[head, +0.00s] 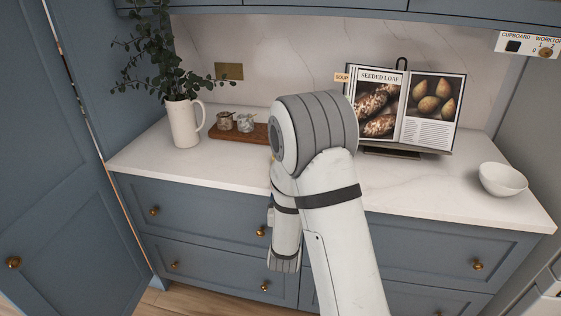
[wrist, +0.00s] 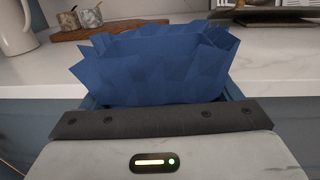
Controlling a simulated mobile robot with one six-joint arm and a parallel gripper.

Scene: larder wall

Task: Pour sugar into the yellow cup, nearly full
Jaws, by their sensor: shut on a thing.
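In the wrist view my gripper (wrist: 155,112) is shut on a blue, faceted paper bag (wrist: 150,68) with a jagged, open top rim. The bag looks roughly upright, in front of the worktop edge. Its contents cannot be made out, and it hides most of the jaws. In the head view my arm hides the gripper and the bag. I cannot make out a yellow cup in either view; only a tiny yellowish speck shows beside my arm in the head view.
A wooden board (head: 224,135) bears two small jars (head: 235,122). A white jug (head: 184,123) with a plant stands left. A cookbook (head: 407,107) on a stand is at the back right, and a white bowl (head: 502,179) at the right. The white worktop (head: 425,190) is clear at the front right.

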